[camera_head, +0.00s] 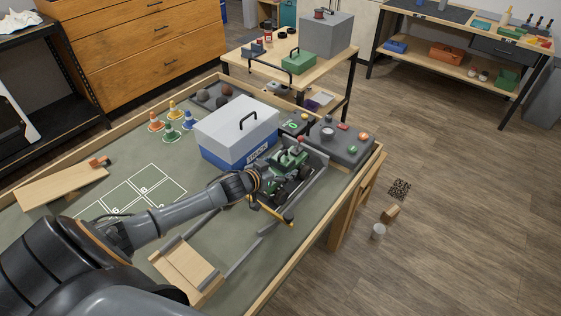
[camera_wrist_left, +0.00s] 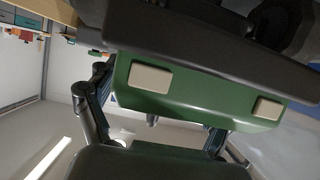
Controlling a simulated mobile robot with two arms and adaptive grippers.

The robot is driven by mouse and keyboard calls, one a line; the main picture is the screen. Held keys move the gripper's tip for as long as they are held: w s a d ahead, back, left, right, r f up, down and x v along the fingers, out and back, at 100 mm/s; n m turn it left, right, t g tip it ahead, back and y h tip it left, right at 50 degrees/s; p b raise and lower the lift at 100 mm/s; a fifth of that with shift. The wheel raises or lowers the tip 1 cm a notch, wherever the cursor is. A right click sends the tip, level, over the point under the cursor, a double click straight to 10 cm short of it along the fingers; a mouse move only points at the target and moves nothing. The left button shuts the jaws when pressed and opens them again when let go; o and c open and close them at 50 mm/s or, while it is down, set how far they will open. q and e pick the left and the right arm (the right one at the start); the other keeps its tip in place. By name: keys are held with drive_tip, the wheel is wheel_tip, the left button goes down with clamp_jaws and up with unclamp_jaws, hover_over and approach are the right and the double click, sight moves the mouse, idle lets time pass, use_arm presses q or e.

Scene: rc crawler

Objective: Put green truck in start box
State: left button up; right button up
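The green truck (camera_head: 291,163), with dark wheels, stands at the right of the green-topped table, between grey rails. My left gripper (camera_head: 262,183) is at the truck's near left side and is partly hidden against it. In the left wrist view a green body (camera_wrist_left: 190,95) with two pale rectangular patches fills the middle, very close, with dark parts above and below it. Whether the fingers close on it cannot be told. White-outlined boxes with marks (camera_head: 143,188) lie on the table at the left; my left arm covers part of them. My right gripper is not in view.
A white and blue case (camera_head: 237,132) stands just behind the truck. A grey control box (camera_head: 341,140) is to its right. Small cones (camera_head: 172,132) stand at the back left. A yellow bar (camera_head: 276,214) and a wooden ramp (camera_head: 186,266) lie nearer. Wooden edges border the table.

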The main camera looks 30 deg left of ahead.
use_arm(q)
drive_tip(key=shift+w+a+r, duration=0.15)
drive_tip(key=shift+w+r, duration=0.1)
drive_tip(key=shift+r, duration=0.45)
drive_tip(key=d+v, duration=0.1)
drive_tip(key=v, duration=1.1)
drive_tip(key=shift+a+r+p, duration=0.3)
drive_tip(key=shift+a+r, duration=0.05)
drive_tip(key=shift+a, duration=0.05)
